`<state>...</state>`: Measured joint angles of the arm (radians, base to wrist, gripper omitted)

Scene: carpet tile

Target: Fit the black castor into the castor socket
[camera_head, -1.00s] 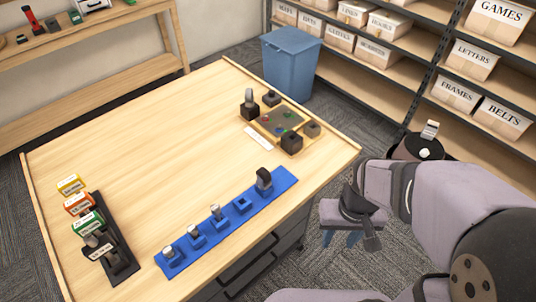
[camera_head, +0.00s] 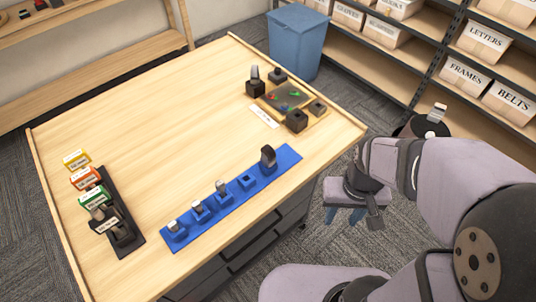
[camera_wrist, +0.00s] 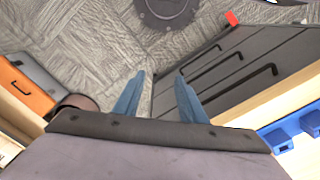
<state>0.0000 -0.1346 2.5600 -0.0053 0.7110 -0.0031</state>
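A dark, tall piece (camera_head: 268,156) stands in the right end holder of the blue strip (camera_head: 213,216) and looks like the black castor. A wooden board (camera_head: 262,104) at the table's far right has dark socket blocks at its corners. One block holds an upright grey-topped piece (camera_head: 255,74). Another block (camera_head: 296,120) at the near corner looks empty; I cannot tell which is the castor socket. My gripper (camera_head: 348,214) hangs off the table's right edge, away from these parts. The wrist view shows its blue fingers (camera_wrist: 160,85) apart with nothing between them.
A black rack (camera_head: 125,240) with dark pieces and several coloured boxes (camera_head: 86,179) stands at the table's left. Other holders on the strip carry grey-topped pieces; one (camera_head: 247,182) is empty. The table middle is clear. A blue bin (camera_head: 297,42) and shelves stand behind.

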